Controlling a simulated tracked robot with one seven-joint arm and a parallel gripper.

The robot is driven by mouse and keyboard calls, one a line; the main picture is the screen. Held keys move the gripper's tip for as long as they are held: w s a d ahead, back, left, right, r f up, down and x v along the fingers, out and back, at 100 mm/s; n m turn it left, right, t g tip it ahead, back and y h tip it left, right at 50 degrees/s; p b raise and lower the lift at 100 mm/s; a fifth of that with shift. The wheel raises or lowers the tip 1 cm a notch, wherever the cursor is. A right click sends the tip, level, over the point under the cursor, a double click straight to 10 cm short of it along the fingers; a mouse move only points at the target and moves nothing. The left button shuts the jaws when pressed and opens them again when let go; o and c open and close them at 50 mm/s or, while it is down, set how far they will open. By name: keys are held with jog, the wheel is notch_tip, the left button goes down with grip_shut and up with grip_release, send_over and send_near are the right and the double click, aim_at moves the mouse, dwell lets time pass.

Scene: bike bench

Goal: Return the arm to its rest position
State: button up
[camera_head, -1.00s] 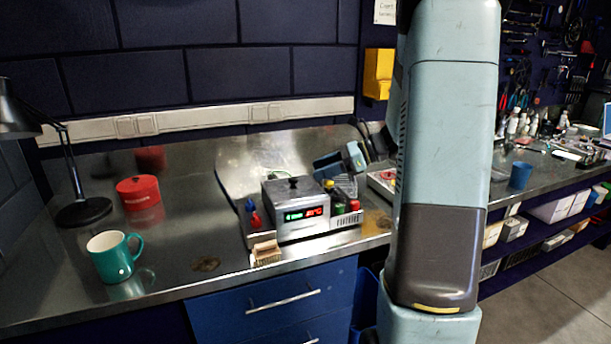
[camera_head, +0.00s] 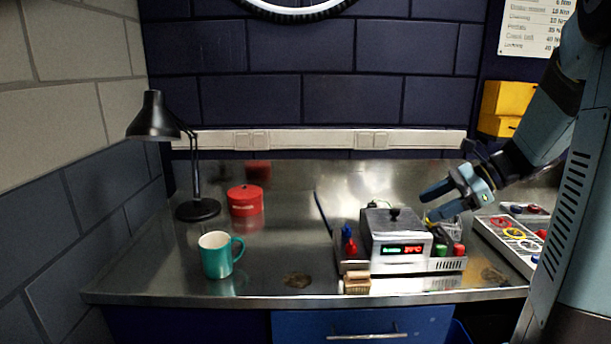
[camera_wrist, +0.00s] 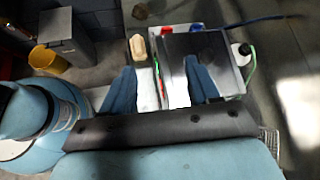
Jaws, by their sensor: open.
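My gripper (camera_head: 428,204) hangs at the end of my arm, right of the middle in the head view. Its two blue fingers point left, near the upper right side of the grey box with a lit display (camera_head: 392,228). In the wrist view my gripper (camera_wrist: 162,82) shows its fingers spread apart with nothing held between them. The grey box (camera_wrist: 196,45) lies beyond the fingers there. My arm comes in from the right edge of the head view.
A teal mug (camera_head: 216,256), a red tin (camera_head: 244,202) and a black lamp (camera_head: 196,208) stand on the left of the metal bench (camera_head: 190,287). A small brush (camera_head: 357,283) lies at the box's front. A parts tray (camera_head: 508,245) is at the right. Yellow bins (camera_head: 503,108) hang behind my arm.

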jog(key=s+a+r+n+t+h, duration=0.1)
jog(key=s+a+r+n+h, duration=0.1)
jog(key=s+n+h, duration=0.3)
jog(key=s+a+r+n+t+h, duration=0.1)
jog(key=s+a+n+h, duration=0.3)
jog(key=s+n, duration=0.8)
jog(key=shift+s+a+r+n+t+h, duration=0.25)
jog(key=shift+s+r+n+t+h, duration=0.15)
jog(key=shift+s+t+h, duration=0.15)
